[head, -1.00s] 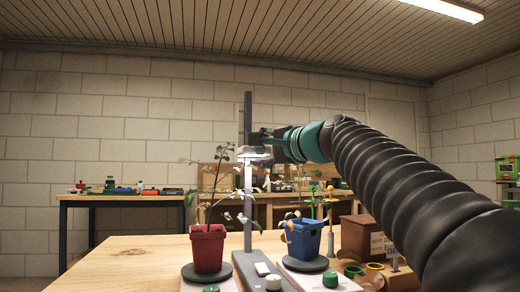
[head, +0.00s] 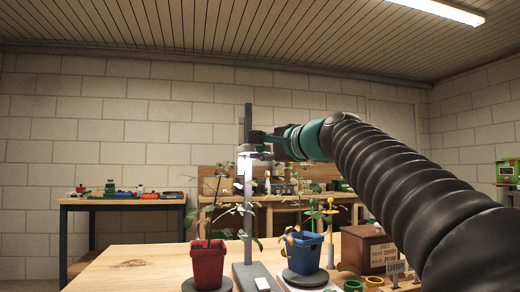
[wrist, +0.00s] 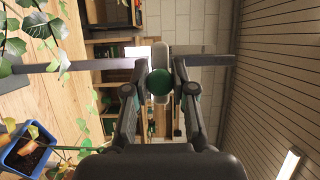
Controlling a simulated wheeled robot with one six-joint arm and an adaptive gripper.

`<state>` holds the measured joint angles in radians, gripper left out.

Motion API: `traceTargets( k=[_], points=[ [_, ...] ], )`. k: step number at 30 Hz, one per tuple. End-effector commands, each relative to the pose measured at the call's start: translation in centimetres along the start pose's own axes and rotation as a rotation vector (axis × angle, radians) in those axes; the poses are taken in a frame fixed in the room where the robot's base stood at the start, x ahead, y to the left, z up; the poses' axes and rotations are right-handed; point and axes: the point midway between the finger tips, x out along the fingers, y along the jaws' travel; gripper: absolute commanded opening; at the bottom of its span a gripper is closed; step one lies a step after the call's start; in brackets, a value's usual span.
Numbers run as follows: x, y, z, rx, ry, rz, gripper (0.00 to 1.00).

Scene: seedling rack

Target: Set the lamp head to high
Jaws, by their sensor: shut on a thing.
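A dark upright post (head: 248,118) stands on a grey base on the wooden table, between two potted plants. The lamp head (head: 246,152) sits on the upper part of this post and glows white on its underside. My gripper (head: 259,145) reaches it from the right at the same height. In the wrist view the post (wrist: 215,60) runs sideways across the picture. There a round green knob (wrist: 160,82) of the lamp head lies between my two fingertips, which are shut on it. Any height marks on the post are not visible.
A red pot (head: 207,265) stands left of the post and a blue pot (head: 303,254) right of it, both with leafy plants close by. A brown box (head: 366,248) and small green and yellow rings are at the right. The table's left part is clear.

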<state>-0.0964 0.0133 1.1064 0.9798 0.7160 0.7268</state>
Motion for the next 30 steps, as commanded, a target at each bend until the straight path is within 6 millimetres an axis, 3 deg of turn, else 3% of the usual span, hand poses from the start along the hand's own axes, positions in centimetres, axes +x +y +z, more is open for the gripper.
traceTargets(
  k=[1, 13, 27, 28, 30],
  points=[
    [0.0, -1.7, 0.0, 0.000, 0.001, -0.001, 0.00],
    [0.0, -7.8, 0.0, -0.001, 0.001, -0.001, 0.00],
    [-0.1, -8.9, 0.0, -0.001, 0.003, -0.008, 0.00],
    [-0.1, -8.9, 0.0, -0.001, 0.003, -0.009, 0.32],
    [-0.1, -8.9, 0.0, -0.001, 0.003, -0.009, 0.50]
  ],
)
